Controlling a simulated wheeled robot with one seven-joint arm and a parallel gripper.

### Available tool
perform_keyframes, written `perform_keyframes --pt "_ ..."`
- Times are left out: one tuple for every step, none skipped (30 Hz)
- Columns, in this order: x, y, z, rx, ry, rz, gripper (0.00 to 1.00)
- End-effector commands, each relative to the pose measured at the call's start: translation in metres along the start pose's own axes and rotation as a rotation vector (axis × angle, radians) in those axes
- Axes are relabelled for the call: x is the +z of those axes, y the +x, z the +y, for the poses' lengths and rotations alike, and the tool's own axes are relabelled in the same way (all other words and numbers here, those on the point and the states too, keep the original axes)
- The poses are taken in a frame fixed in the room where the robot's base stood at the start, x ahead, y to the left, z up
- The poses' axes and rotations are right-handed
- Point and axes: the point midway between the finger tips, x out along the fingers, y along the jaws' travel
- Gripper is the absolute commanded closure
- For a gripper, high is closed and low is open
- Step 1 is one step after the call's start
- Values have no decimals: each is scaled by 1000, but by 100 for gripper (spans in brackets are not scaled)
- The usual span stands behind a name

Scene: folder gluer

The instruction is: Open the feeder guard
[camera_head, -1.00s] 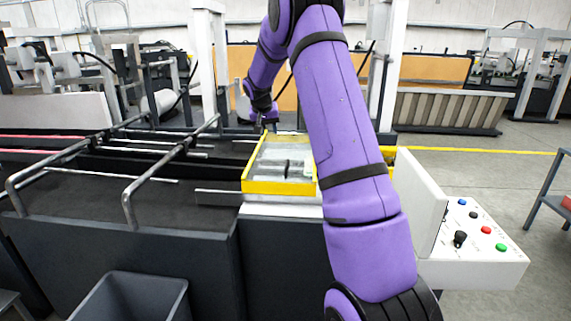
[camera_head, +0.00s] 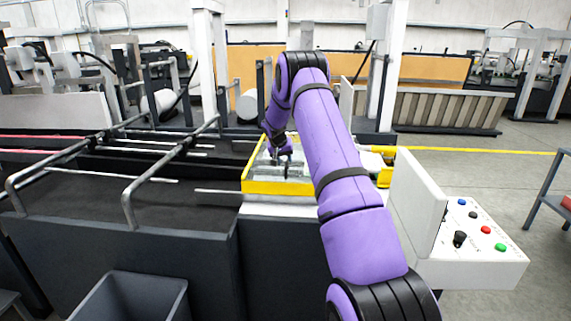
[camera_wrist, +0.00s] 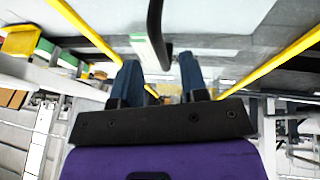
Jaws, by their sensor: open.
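The feeder guard, a clear panel in a yellow frame (camera_head: 270,188), lies flat over the feeder in the middle of the head view. My gripper (camera_head: 284,160) is over its panel, partly hidden by my arm. In the wrist view, my gripper (camera_wrist: 160,82) is open with nothing between its two dark fingers. A dark curved bar, apparently the guard's handle (camera_wrist: 155,25), lies ahead of the fingers. Yellow guard frame bars (camera_wrist: 272,62) run along both sides there. Whether the fingers touch the panel cannot be told.
A control box (camera_head: 475,245) with coloured buttons and a white upright plate (camera_head: 415,205) stand at the right. Metal rails (camera_head: 165,170) cross the dark bed at the left. A grey bin (camera_head: 130,297) is at the front left. Open floor lies at the far right.

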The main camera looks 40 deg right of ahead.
Motion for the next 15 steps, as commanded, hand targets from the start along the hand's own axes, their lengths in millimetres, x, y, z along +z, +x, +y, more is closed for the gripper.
perform_keyframes --pt "0 8 1 1 0 -1 60" --pt "0 11 1 1 0 -1 60" --pt "0 15 0 1 0 -1 60" --pt "0 18 0 1 1 0 60" --pt "0 20 0 0 1 0 60" --pt "0 22 0 0 1 0 60" --pt "0 24 0 0 1 0 60" --pt "0 25 0 0 1 0 60" --pt "0 26 0 0 1 0 60" --pt "0 27 0 0 1 0 60" --pt "0 27 0 0 1 0 60" --pt "0 27 0 0 1 0 60" --pt "0 27 0 0 1 1 60" --pt "0 27 0 0 1 1 60" --pt "0 27 0 0 1 1 60"
